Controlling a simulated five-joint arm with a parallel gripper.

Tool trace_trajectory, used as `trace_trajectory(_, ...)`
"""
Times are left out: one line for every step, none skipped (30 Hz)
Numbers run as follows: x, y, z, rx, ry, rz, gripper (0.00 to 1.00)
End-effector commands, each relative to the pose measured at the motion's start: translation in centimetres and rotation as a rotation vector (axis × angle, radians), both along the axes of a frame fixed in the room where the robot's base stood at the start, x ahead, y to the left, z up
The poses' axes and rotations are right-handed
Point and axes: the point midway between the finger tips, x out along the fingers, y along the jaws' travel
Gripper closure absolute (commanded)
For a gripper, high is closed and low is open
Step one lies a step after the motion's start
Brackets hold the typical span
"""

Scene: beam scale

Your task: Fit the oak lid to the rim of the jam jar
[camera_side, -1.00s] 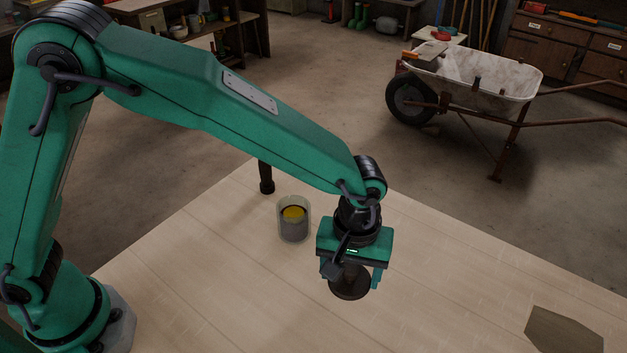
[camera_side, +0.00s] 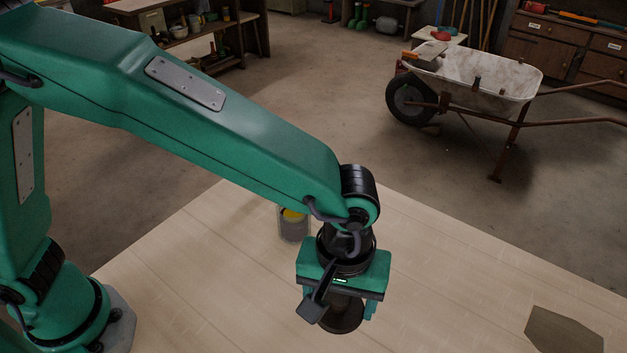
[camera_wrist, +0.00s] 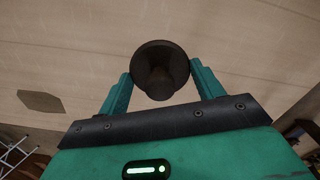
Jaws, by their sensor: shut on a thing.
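The oak lid (camera_side: 342,318) is a dark brown round disc with a knob. It hangs under my gripper (camera_side: 338,306) in the side view, and I cannot tell how high it is above the table. In the wrist view the lid (camera_wrist: 160,52) sits between the two green fingers of my gripper (camera_wrist: 160,78), which is shut on it. The jam jar (camera_side: 294,228) is clear with yellow and grey contents. It stands upright on the table behind and left of my gripper, its upper right part hidden by my arm. The jar is not seen in the wrist view.
The pale plank table (camera_side: 450,270) is mostly clear around my gripper. A flat dark angular piece (camera_side: 564,331) lies at the right, and shows in the wrist view too (camera_wrist: 41,101). A wheelbarrow (camera_side: 475,80) stands on the floor beyond the table.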

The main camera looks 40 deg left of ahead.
Motion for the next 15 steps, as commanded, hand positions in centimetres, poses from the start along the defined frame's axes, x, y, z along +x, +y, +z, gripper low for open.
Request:
trace_trajectory(0.0, 0.0, 0.0, 0.0, 0.0, 0.0, 0.64)
trace_trajectory(0.0, 0.0, 0.0, 0.0, 0.0, 0.0, 0.64)
trace_trajectory(0.0, 0.0, 0.0, 0.0, 0.0, 0.0, 0.64)
trace_trajectory(0.0, 0.0, 0.0, 0.0, 0.0, 0.0, 0.64)
trace_trajectory(0.0, 0.0, 0.0, 0.0, 0.0, 0.0, 0.64)
trace_trajectory(0.0, 0.0, 0.0, 0.0, 0.0, 0.0, 0.64)
trace_trajectory(0.0, 0.0, 0.0, 0.0, 0.0, 0.0, 0.64)
trace_trajectory(0.1, 0.0, 0.0, 0.0, 0.0, 0.001, 0.64)
trace_trajectory(0.1, 0.0, 0.0, 0.0, 0.0, 0.001, 0.64)
trace_trajectory(0.1, 0.1, 0.0, 0.0, 0.0, 0.003, 0.64)
trace_trajectory(0.2, 0.1, 0.0, -0.001, 0.0, 0.004, 0.64)
trace_trajectory(0.4, 0.3, 0.1, -0.001, 0.0, 0.008, 0.64)
trace_trajectory(0.6, 0.4, 0.1, -0.001, 0.0, 0.012, 0.64)
trace_trajectory(0.8, 0.5, 0.2, -0.001, 0.0, 0.016, 0.64)
trace_trajectory(1.1, 0.8, 0.2, -0.001, 0.0, 0.022, 0.64)
